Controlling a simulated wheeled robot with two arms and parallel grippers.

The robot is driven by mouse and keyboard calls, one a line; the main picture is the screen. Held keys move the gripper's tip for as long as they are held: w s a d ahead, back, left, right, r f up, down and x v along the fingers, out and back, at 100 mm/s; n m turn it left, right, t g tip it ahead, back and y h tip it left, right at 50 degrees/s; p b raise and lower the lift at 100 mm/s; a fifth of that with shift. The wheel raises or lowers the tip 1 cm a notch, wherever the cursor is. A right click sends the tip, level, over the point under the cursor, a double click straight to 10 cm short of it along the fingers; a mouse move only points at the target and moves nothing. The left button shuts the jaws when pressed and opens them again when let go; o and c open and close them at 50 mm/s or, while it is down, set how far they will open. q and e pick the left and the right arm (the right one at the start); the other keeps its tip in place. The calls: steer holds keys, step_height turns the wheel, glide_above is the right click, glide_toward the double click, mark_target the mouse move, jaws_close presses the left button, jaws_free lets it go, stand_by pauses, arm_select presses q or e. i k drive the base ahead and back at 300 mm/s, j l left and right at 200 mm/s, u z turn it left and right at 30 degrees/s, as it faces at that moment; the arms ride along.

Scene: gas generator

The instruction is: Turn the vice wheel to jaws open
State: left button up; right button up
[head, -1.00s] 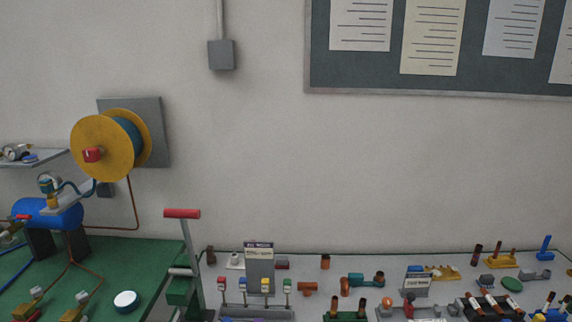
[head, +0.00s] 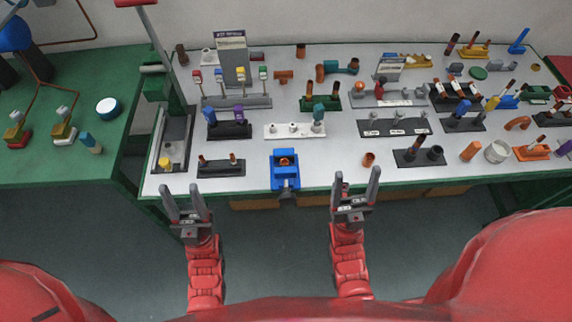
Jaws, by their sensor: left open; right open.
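A small blue vice (head: 285,172) is fixed at the front edge of the grey bench, with a copper-coloured round piece between its jaws as seen from above. A dark wheel or handle (head: 287,195) sticks out at its front, over the bench edge; its details are too small to tell. My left gripper (head: 184,193) is open and empty, in front of the bench edge to the left of the vice. My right gripper (head: 357,182) is open and empty, to the right of the vice. Neither gripper touches the vice.
The grey bench (head: 350,155) holds several racks of fittings and valves behind the vice. A white strip (head: 295,131) stands just behind it, a dark rack (head: 221,166) to its left. A green bench (head: 60,165) is at the left. The floor in front is clear.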

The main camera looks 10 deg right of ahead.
mark_target(287, 198)
steer(key=k+l, duration=0.15)
steer(key=k+j+z, duration=0.35)
steer(key=j, duration=0.15)
steer(key=k+j+z, duration=0.3)
steer(key=j, duration=0.2)
